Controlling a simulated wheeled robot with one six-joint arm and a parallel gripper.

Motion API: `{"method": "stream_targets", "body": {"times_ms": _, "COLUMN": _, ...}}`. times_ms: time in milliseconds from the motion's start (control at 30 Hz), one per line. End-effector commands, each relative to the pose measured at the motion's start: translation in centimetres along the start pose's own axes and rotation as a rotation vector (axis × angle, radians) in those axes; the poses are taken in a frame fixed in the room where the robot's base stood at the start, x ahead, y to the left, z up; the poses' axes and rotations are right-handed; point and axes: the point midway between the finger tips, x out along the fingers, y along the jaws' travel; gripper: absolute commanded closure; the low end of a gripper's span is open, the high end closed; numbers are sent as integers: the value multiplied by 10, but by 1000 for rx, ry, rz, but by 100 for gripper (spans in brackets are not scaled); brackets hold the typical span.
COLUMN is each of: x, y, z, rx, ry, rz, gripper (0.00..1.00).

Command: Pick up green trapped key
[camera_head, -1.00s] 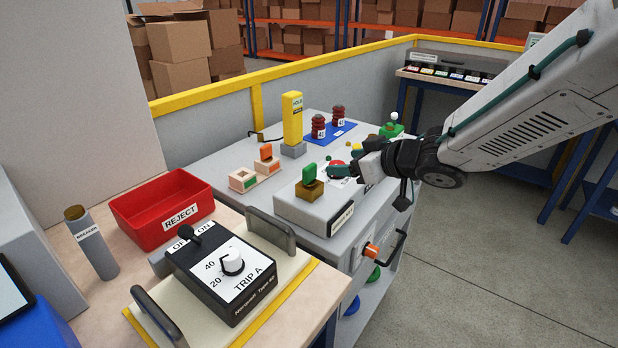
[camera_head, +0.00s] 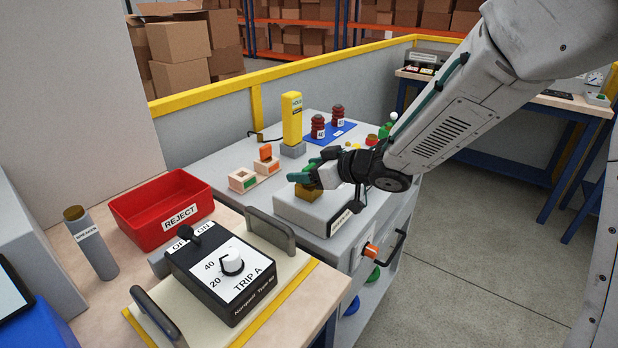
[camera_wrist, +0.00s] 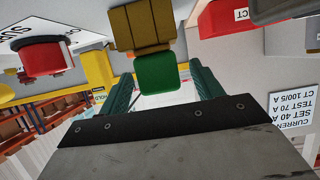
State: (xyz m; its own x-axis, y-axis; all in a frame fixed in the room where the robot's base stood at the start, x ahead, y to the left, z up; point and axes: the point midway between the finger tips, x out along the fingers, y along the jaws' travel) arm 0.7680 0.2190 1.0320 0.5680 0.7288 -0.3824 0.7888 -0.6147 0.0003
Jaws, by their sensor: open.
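The green trapped key (camera_wrist: 158,74) stands in a brass-coloured lock block (camera_wrist: 143,25) on top of a grey box (camera_head: 290,208). In the wrist view its green head lies between the two green fingers of my gripper (camera_wrist: 157,88), with a gap on each side. In the head view my gripper (camera_head: 304,174) is at the lock block (camera_head: 309,192) and hides most of the key. The fingers are open and do not visibly grip the key.
Two small holders (camera_head: 243,180) stand left of the grey box, one with an orange key (camera_head: 265,152). A yellow post (camera_head: 292,118) and red insulators (camera_head: 318,127) stand behind. A red reject bin (camera_head: 160,208) and a black trip unit (camera_head: 222,280) are nearer left.

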Motion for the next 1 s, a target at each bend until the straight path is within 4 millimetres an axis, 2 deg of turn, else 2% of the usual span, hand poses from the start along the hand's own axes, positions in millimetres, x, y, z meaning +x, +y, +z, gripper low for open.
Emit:
{"method": "stream_targets", "body": {"times_ms": 67, "x": 0, "y": 0, "z": 0, "rx": 0, "ry": 0, "rz": 0, "gripper": 35}}
{"method": "stream_targets", "body": {"times_ms": 233, "x": 0, "y": 0, "z": 0, "rx": 0, "ry": 0, "rz": 0, "gripper": 82}}
{"method": "stream_targets", "body": {"times_ms": 267, "x": 0, "y": 0, "z": 0, "rx": 0, "ry": 0, "rz": 0, "gripper": 84}}
{"method": "stream_targets", "body": {"times_ms": 567, "x": -1, "y": 0, "z": -1, "rx": 0, "ry": 0, "rz": 0, "gripper": 84}}
{"method": "stream_targets", "body": {"times_ms": 767, "x": -6, "y": 0, "z": -15, "rx": -2, "ry": 3, "rz": 1, "gripper": 84}}
{"method": "stream_targets", "body": {"times_ms": 900, "x": -15, "y": 0, "z": -34, "rx": -3, "ry": 4, "rz": 1, "gripper": 84}}
{"method": "stream_targets", "body": {"times_ms": 1000, "x": -34, "y": -2, "z": -27, "rx": 1, "ry": 0, "rz": 4, "gripper": 84}}
